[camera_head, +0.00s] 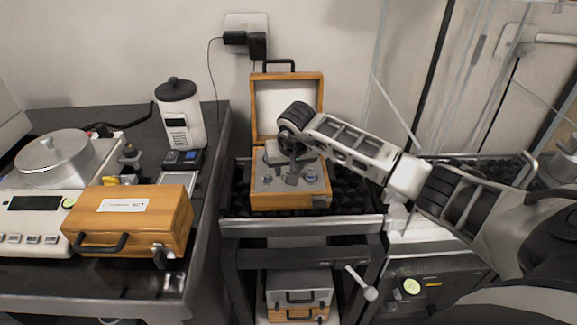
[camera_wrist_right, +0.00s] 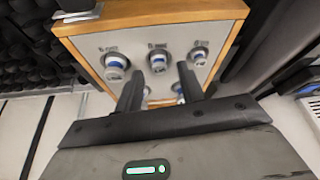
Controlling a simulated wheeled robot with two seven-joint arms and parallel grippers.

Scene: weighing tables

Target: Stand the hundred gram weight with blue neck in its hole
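An open wooden weight case (camera_head: 290,200) stands on the dark middle bench, with a grey insert holding several metal weights. In the right wrist view, blue-necked weights show at the left (camera_wrist_right: 116,66), middle (camera_wrist_right: 158,61) and right (camera_wrist_right: 198,56) of one row. Two more are partly hidden behind my fingers. The labels are too blurred for me to tell which is the hundred gram one. My right gripper (camera_wrist_right: 160,72) is over the case, fingers apart on either side of the middle weight; I see no clear grip on it. My left gripper is out of view.
The case's raised lid (camera_head: 288,100) stands behind my right gripper. On the left bench are a closed wooden case (camera_head: 130,218), a balance (camera_head: 50,170) and a white canister (camera_head: 180,115). A metal rail (camera_head: 300,225) runs along the bench front.

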